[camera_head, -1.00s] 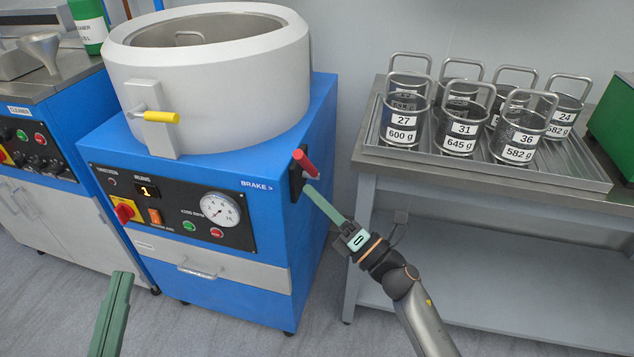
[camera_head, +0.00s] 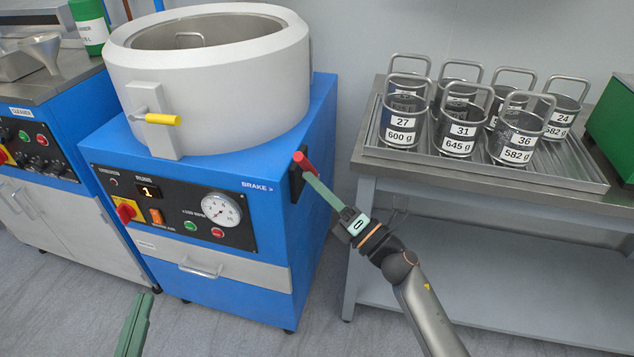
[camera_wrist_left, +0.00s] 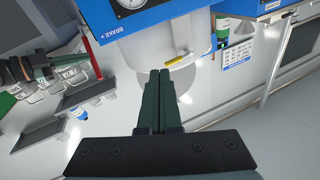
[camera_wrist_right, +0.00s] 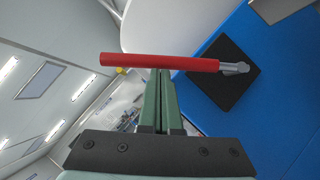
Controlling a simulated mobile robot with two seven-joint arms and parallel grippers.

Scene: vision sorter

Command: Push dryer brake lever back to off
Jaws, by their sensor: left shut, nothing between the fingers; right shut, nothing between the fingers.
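The brake lever (camera_head: 304,161) has a red handle on a black plate at the right side of the blue dryer (camera_head: 262,165). In the right wrist view the red handle (camera_wrist_right: 160,62) lies across, just beyond the tips of my right gripper (camera_wrist_right: 160,75), with its metal pivot on the black plate. My right gripper (camera_head: 308,174) is shut and empty, its tips at or very near the handle; I cannot tell whether they touch. My left gripper (camera_head: 146,296) is shut and empty, low in front of the dryer. It also shows shut in the left wrist view (camera_wrist_left: 161,75).
The dryer's round drum (camera_head: 210,80) has a yellow-handled latch (camera_head: 163,119). A steel table (camera_head: 365,175) to the right carries a tray (camera_head: 480,172) of several labelled baskets. A blue cleaner unit (camera_head: 40,150) stands at left. Floor in front is clear.

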